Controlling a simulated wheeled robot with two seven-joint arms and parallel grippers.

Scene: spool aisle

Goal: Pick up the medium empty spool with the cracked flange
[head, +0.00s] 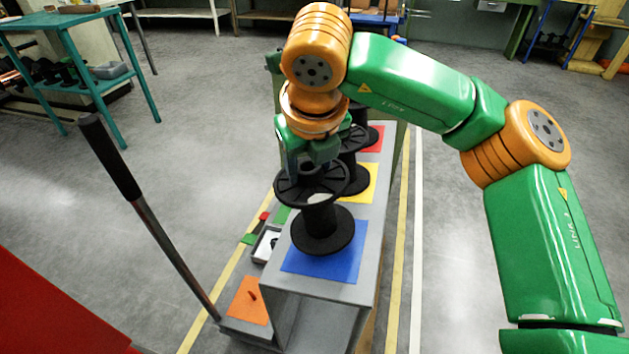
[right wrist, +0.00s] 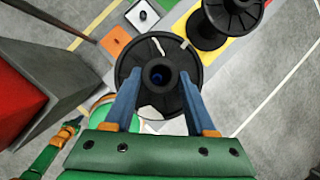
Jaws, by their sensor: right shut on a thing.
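A black empty spool (head: 320,213) is upright above the blue square (head: 340,262) on the grey bench top. I cannot tell whether its lower flange touches the square. My right gripper (head: 308,168) is above it, pointing down, shut on its upper part. In the right wrist view, the blue fingers (right wrist: 160,76) of this gripper lie on either side of the spool's centre hole. The spool's upper flange (right wrist: 131,66) shows pale marks or gaps near its rim; I cannot tell which is a crack.
More black spools (head: 357,178) stand behind, by the yellow square (head: 365,190) and red square (head: 374,135). An orange square (head: 248,302) lies lower left. A black-handled pole (head: 150,216) leans at left. Floor right of the bench is clear.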

